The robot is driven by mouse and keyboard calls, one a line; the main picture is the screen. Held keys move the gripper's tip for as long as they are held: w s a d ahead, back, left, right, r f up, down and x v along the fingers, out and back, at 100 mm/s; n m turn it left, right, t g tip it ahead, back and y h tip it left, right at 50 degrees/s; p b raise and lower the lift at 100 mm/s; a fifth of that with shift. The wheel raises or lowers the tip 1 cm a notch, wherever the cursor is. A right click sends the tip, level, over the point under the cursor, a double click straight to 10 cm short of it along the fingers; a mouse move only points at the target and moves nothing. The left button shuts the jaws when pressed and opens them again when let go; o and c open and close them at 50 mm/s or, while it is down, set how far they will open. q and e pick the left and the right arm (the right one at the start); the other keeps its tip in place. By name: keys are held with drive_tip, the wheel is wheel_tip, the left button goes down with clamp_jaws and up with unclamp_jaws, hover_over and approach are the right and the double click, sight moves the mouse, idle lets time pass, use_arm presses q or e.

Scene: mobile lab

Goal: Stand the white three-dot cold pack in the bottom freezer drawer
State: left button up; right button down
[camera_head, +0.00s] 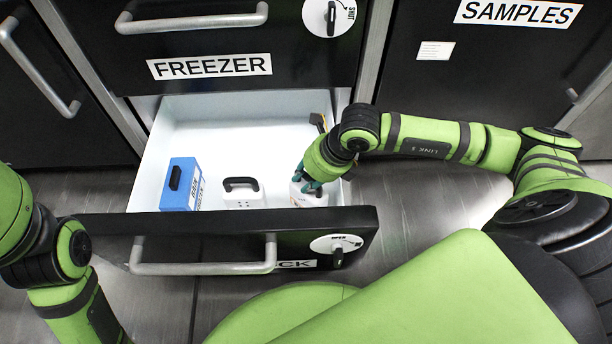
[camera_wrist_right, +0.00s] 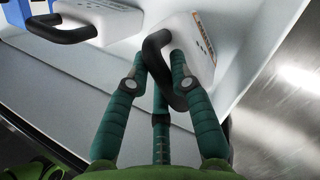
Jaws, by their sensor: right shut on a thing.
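The bottom freezer drawer (camera_head: 235,139) is pulled open, with a white inside and a black front. My right gripper (camera_head: 308,186) is inside it at the right and is shut on the black handle of a white cold pack (camera_head: 310,199). In the right wrist view the fingers (camera_wrist_right: 160,72) close around the handle of this white pack (camera_wrist_right: 195,42), which has an orange label and small dark dots; I cannot count them surely. The pack looks upright, low in the drawer; whether it touches the floor is unclear. My left gripper is not in view.
A second white pack (camera_head: 243,194) with a black handle stands left of the held one, also seen in the wrist view (camera_wrist_right: 105,18). A blue pack (camera_head: 181,184) stands at the drawer's left. A dark and yellow object (camera_head: 319,122) is at the back right. The drawer's back is mostly free.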

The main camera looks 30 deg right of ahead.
drive_tip(key=c, duration=1)
unclamp_jaws()
drive_tip(key=v, duration=1.2)
drive_tip(key=shift+r, duration=0.1)
